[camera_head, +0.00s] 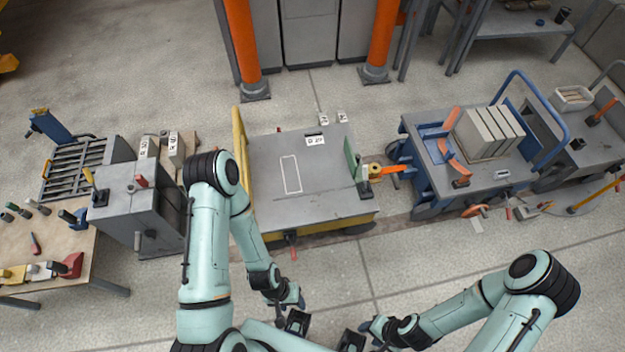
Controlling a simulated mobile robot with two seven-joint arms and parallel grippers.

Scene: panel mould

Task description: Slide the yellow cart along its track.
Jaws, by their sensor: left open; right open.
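The yellow cart (310,175) stands in the middle of the view, with a flat grey top, yellow sides and a yellow push bar at its left end. A white outlined rectangle marks its top. A track (395,225) runs along the floor under it and shows near its right end. My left gripper (298,322) is open and empty, in front of the cart's near side and apart from it. My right gripper (352,340) is open and empty, to the right of the left one, also away from the cart. My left arm hides part of the cart's left end.
A blue cart (462,165) carrying grey panels stands close on the right. A grey cabinet (135,210) and a wooden workbench (50,235) with tools stand on the left. Orange posts (243,45) rise behind. Floor in front of the cart is clear.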

